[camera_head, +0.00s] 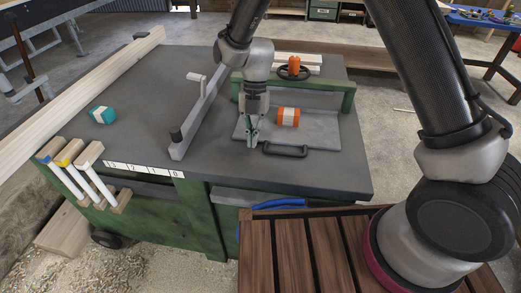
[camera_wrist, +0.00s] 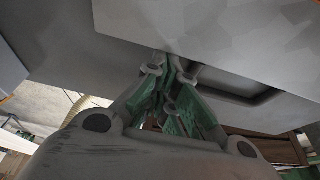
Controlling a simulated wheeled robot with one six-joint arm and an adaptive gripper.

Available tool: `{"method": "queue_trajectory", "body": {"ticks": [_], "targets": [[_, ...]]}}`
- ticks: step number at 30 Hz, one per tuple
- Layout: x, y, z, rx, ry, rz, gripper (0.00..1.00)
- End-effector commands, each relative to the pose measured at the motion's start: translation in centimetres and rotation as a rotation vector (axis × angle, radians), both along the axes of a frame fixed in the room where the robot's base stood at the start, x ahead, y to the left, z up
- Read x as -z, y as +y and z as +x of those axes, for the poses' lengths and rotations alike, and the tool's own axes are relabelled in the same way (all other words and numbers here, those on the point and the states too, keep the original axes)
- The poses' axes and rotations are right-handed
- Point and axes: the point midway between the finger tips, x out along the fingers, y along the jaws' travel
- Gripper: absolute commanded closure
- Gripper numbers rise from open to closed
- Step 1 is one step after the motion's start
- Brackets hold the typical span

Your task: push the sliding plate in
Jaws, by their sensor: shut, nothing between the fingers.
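The sliding plate (camera_head: 322,139) is a flat grey plate on the dark worktop, partly under a green bridge-like frame (camera_head: 347,98). A dark handle (camera_head: 285,151) runs along its front edge. My gripper (camera_head: 251,143) is shut and empty, pointing down at the plate's front left part, left of the handle. In the wrist view my green fingers (camera_wrist: 168,75) are together close to the plate's grey surface (camera_wrist: 215,45). I cannot tell whether they touch it. The handle shows at the right there (camera_wrist: 240,92).
An orange and white cylinder (camera_head: 289,117) lies on the plate, right of my gripper. A grey fence bar (camera_head: 196,122) stands left of it. A teal and white piece (camera_head: 102,115) lies farther left. A dark handwheel (camera_head: 293,71) sits behind the frame. The worktop's front right is clear.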

Motion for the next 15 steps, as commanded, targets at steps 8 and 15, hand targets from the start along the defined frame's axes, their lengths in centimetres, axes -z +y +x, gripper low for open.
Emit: {"method": "queue_trajectory", "body": {"ticks": [8, 15], "targets": [[0.1, -0.9, 5.2, 0.003, -0.001, 0.001, 1.0], [0.0, -1.4, 7.7, 0.0, 0.0, 0.0, 1.0]]}}
